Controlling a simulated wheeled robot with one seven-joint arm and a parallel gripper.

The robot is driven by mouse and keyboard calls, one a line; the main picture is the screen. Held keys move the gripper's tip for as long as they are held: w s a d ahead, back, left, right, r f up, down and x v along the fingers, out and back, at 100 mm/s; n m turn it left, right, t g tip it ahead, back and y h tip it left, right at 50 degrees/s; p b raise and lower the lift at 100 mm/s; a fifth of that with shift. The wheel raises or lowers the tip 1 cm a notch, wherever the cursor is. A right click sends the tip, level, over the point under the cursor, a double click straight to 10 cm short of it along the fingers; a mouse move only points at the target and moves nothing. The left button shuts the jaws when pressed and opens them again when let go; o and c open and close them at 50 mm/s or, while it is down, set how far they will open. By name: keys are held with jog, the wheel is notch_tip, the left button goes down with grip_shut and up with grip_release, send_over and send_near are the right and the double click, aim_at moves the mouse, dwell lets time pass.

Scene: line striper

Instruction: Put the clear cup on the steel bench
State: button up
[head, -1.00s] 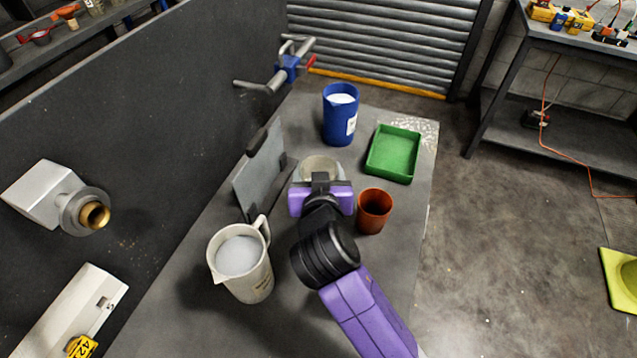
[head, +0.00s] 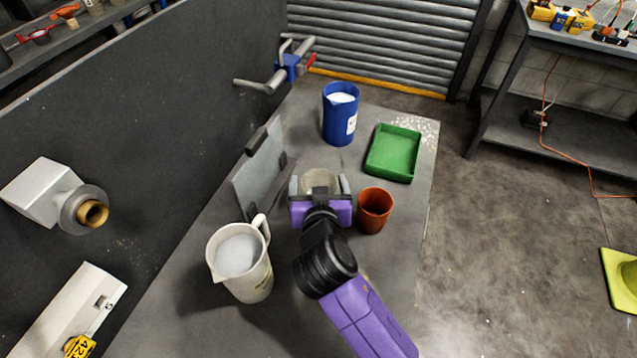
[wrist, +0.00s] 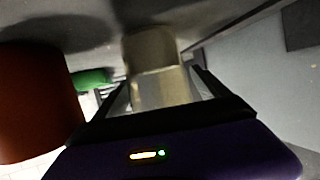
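The clear cup (head: 321,180) is upright at the middle of the grey steel bench (head: 360,275), and its base looks to be at the bench top. My gripper (head: 320,187) has one finger on each side of it, with the fingers spread and a slim gap showing beside the cup. In the wrist view the cup (wrist: 155,60) sits between the open fingers, close to a dark shadow on the bench. That view is blurred, so light contact is hard to rule out.
An orange-brown cup (head: 374,211) stands close at the right of my gripper. A white jug (head: 240,262) and an upright grey plate (head: 260,172) are at its left. A blue beaker (head: 340,118) and a green tray (head: 393,153) stand behind.

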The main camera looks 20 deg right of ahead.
jog(key=shift+r, duration=0.1)
jog(key=shift+s+r, duration=0.1)
jog(key=v, duration=1.2)
jog(key=shift+b, duration=0.4)
